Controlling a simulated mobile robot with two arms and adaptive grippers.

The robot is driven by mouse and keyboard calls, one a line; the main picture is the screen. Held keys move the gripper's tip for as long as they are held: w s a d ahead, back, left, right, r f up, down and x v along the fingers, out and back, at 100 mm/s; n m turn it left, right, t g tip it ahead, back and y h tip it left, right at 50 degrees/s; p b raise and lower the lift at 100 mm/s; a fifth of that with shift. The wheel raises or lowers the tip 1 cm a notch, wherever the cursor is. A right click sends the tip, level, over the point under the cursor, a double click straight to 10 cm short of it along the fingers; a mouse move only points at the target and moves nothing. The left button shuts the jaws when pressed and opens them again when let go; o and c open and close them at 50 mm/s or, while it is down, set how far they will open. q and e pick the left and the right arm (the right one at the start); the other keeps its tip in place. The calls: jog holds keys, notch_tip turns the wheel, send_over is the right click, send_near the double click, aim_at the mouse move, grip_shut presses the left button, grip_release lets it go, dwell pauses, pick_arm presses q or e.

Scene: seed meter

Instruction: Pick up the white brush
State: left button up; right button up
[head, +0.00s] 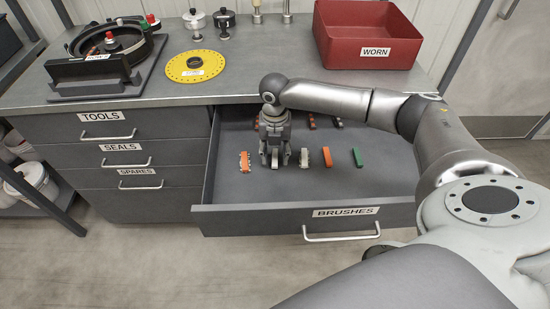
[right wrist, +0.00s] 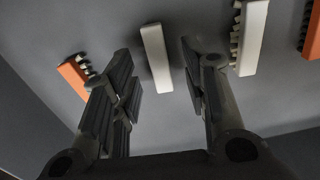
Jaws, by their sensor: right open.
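The open drawer labelled BRUSHES (head: 390,180) holds small brushes. In the right wrist view, a plain white block-shaped brush (right wrist: 157,58) lies on the drawer floor between my open right fingers, apart from both. In the head view it is mostly hidden by the gripper. A second whitish brush with dark bristles along its left side (right wrist: 252,38) lies just right of the right finger; it also shows in the head view (head: 303,158). My right gripper (head: 275,160) points down into the drawer, open and empty. My left gripper is not in view.
An orange brush (head: 244,161) lies left of the gripper. Another orange piece (head: 327,157) and a green piece (head: 357,157) lie to the right. More small pieces are at the drawer's back. A red WORN bin (head: 367,55) and a yellow disc (head: 195,66) stand on the worktop.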

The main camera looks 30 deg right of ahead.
jog(key=shift+f, duration=0.75)
grip_shut()
jog(key=shift+r, duration=0.1)
